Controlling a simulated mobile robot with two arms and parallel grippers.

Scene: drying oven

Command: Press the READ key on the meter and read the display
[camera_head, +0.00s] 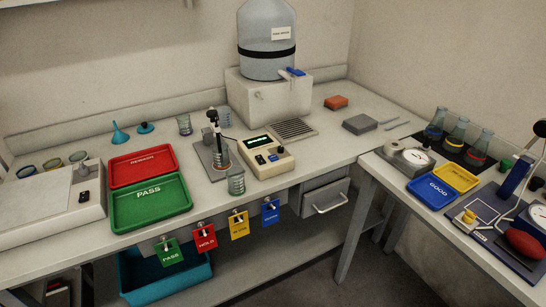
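The meter (266,157) is a cream box on the bench, with a dark display (259,141) showing green characters too small to read. Below the display are several keys (268,156), one of them yellow; I cannot make out which is marked READ. Left of the meter, a dark probe (213,120) on a stand reaches down to a beaker (221,157). Neither of my grippers shows in the head view.
A second glass beaker (236,181) stands at the bench's front edge, close to the meter. A red tray (142,166) and a green PASS tray (151,203) lie to the left. A large water bottle (266,45) stands behind. Colored tags (206,238) hang along the front edge.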

